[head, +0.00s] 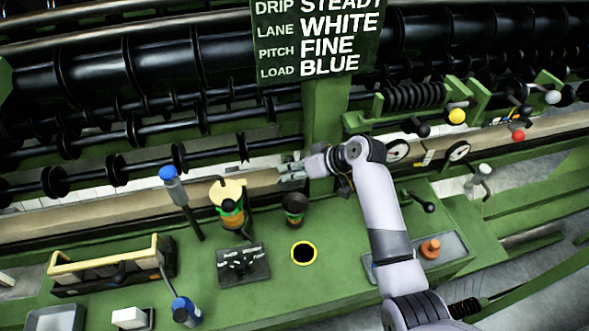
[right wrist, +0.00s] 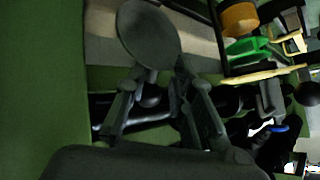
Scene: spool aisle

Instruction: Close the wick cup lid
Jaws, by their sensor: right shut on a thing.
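In the right wrist view, a round dark grey disc (right wrist: 150,34), which looks like the lid, has a short stem and a ball knob. The knob sits between the fingers of my right gripper (right wrist: 155,98), which is shut on it. Whether the disc is joined to the cup by a hinge cannot be told. In the head view the lid is too small to make out. My left gripper is not in view.
A yellow-topped container (head: 230,200) and a blue-topped lever (head: 180,190) stand left of the cup. Gauges (head: 397,151) and an orange knob (head: 430,247) are to the right.

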